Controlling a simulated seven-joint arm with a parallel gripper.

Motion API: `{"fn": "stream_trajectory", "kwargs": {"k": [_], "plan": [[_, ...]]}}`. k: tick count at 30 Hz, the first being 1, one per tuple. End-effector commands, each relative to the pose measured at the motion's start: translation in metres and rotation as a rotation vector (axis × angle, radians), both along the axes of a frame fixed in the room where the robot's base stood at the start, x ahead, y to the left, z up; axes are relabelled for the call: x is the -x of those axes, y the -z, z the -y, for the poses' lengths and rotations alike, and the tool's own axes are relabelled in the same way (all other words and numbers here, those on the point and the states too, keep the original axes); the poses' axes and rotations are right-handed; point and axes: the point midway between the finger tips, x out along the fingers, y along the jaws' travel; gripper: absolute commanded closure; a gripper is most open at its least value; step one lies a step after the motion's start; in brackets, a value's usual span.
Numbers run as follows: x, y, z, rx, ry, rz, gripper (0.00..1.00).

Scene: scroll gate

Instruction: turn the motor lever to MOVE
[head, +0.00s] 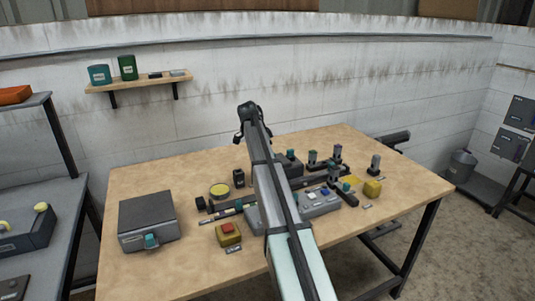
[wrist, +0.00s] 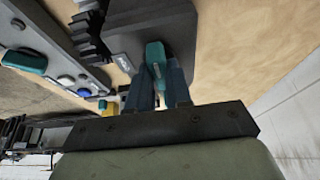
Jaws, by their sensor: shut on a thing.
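The motor lever, a teal handle (wrist: 155,52), stands on a dark grey housing (wrist: 180,22) in the wrist view. My gripper (wrist: 160,76) has its two blue-grey fingers on either side of the handle and is shut on it. A small label plate (wrist: 123,63) lies beside the housing; its lettering is too small to read. In the head view, a dark box (head: 291,169) with a teal top (head: 290,154) stands just right of my arm and seems to be the same unit. My gripper cannot be made out there.
A grey box with a teal handle (head: 150,222) stands at the left of the wooden table (head: 180,282).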

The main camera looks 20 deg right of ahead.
Motion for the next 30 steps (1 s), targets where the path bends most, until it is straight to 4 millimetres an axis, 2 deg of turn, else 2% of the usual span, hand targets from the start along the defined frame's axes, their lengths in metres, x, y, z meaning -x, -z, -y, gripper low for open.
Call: {"fn": "stream_trajectory", "kwargs": {"k": [2, 3, 11, 22, 26, 30], "plan": [[0.003, 0.004, -0.002, -0.007, 0.004, -0.007, 1.00], [0.003, 0.004, -0.002, -0.007, 0.004, -0.007, 0.79], [0.002, 0.003, -0.001, -0.004, 0.002, -0.005, 0.55], [0.000, -0.007, -0.003, -0.002, 0.000, -0.001, 0.55], [0.000, -0.023, -0.010, -0.002, 0.000, 0.000, 0.55], [-0.001, -0.049, -0.020, -0.002, 0.000, 0.001, 0.55]]}}
